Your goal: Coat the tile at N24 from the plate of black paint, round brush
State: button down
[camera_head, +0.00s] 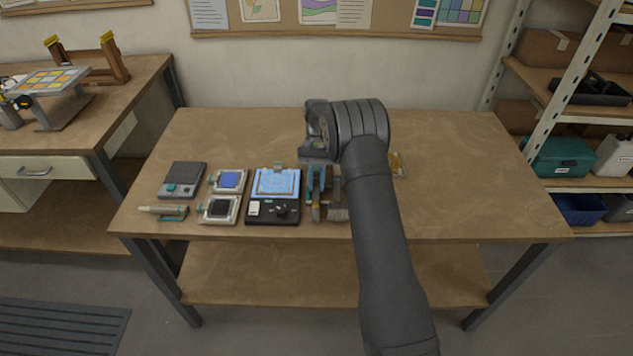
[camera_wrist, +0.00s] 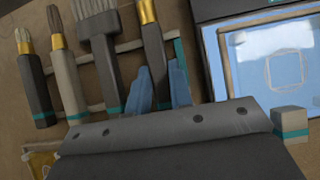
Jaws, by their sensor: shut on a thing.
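In the wrist view, my gripper (camera_wrist: 164,92) has its blue fingers closed around the dark handle of a brush (camera_wrist: 154,48) with a gold ferrule. This brush lies at the right end of a row of brushes; its bristles are cut off by the frame edge, so I cannot tell its tip shape. In the head view, a plate of black paint (camera_head: 220,208) sits left of the light-blue panel (camera_head: 277,182), which also shows in the wrist view (camera_wrist: 262,68). A pale square outline shows on that panel. I cannot read any N24 mark.
In the wrist view, a wide flat brush (camera_wrist: 99,45) and two narrower brushes (camera_wrist: 66,62) (camera_wrist: 33,80) lie beside the held one. A plate of blue paint (camera_head: 230,180), a grey device (camera_head: 182,178) and a black box (camera_head: 273,211) stand left.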

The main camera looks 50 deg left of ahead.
jog(key=shift+r, duration=0.1)
jog(key=shift+r, duration=3.4)
jog(key=w+d+r+m+g+y, duration=0.1)
jog(key=w+d+m, duration=0.2)
jog(key=w+d, duration=0.65)
jog(key=w+d+r+m+y, duration=0.15)
jog(key=w+d, duration=0.35)
jog(key=d, duration=0.6)
jog(key=w+d+r+m+g+y, duration=0.1)
jog(key=w+d+m, duration=0.25)
jog(key=d, duration=0.65)
jog(key=w+d+r+m+y, duration=0.15)
jog(key=w+d, duration=0.35)
jog(key=d, duration=0.6)
jog(key=d+f+m+y, duration=0.1)
jog(key=d+f+m, duration=0.15)
jog(key=d, duration=0.65)
jog(key=s+d+f+n, duration=0.1)
jog(key=s+f, duration=0.2)
jog(key=f, duration=0.3)
jog(key=s+d+f+n+h, duration=0.1)
jog(key=s+f+n, duration=0.1)
jog(key=s+f, duration=0.2)
notch_tip(320, 180, down, 3)
jog(key=shift+s+d+f, duration=0.2)
jog(key=shift+d, duration=0.05)
